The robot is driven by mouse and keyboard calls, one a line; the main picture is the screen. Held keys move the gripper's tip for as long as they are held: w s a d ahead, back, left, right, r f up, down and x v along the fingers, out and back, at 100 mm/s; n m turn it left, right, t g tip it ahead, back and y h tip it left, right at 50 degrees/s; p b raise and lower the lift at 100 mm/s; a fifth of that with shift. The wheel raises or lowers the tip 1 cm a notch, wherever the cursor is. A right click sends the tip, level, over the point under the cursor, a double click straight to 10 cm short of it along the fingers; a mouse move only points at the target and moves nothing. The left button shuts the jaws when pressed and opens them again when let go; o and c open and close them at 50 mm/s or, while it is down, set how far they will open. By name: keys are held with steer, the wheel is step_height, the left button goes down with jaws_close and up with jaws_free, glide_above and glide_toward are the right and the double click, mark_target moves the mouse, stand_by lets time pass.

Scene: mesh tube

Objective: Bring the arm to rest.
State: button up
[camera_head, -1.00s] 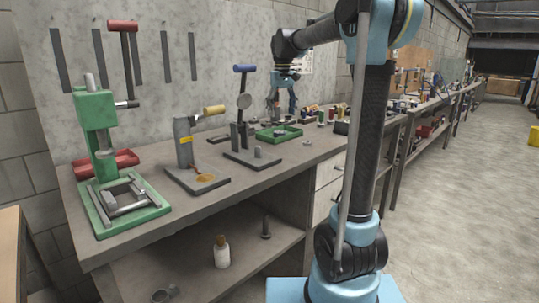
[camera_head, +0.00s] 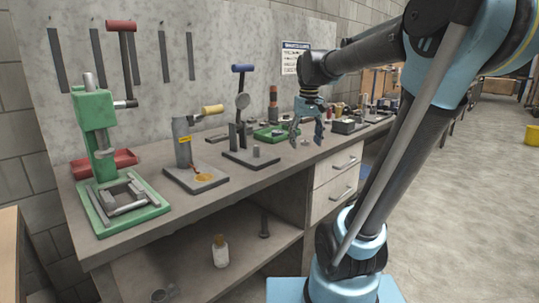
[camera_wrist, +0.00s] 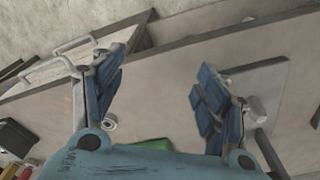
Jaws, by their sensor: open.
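My gripper (camera_head: 308,134) hangs fingers-down at the end of my blue and black arm in the head view. It is near the front edge of the workbench (camera_head: 290,166), above the drawers. In the wrist view its two blue-padded fingers (camera_wrist: 160,95) are spread apart with nothing between them. The bench top, its edge and the floor show beyond the fingers. My arm hides part of the bench's right side in the head view.
A green press (camera_head: 97,140), a grey device with a yellow handle (camera_head: 183,145) and a blue-handled tool (camera_head: 241,125) stand on the bench. A green tray (camera_head: 272,132) lies behind my gripper. Two drawers (camera_head: 338,180) are below.

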steer(key=s+d+f+m, duration=0.1)
steer(key=s+d+f, duration=0.2)
steer(key=s+f, duration=0.6)
steer(key=s+d+f+m+t, duration=0.1)
steer(key=s+d+f, duration=0.2)
steer(key=s+f, duration=0.7)
steer(key=shift+s+d+f+m, duration=0.15)
steer(key=shift+s+f+m, duration=0.15)
steer(key=shift+f, duration=0.55)
